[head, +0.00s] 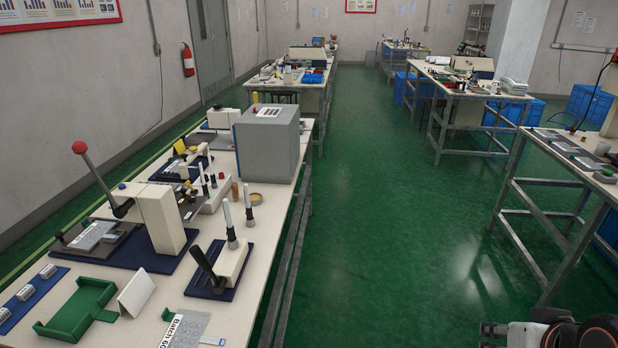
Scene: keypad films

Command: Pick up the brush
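I cannot pick out a brush with certainty; the small items on the left workbench (225,325) are too small or partly hidden. A short brown upright piece (235,193) stands there beside a small round yellowish dish (255,198), and I cannot tell whether it is a brush. My gripper (492,334) shows only in part at the bottom right edge, over the green floor and well apart from the left workbench. Its fingers are cut off by the frame, so whether it is open or shut does not show.
The left workbench carries a press with a red-knobbed lever (80,148), a grey box (267,143), a green tray (78,310) and a white card (136,292). Another workbench (560,185) stands at right. The green floor aisle (385,220) between them is clear.

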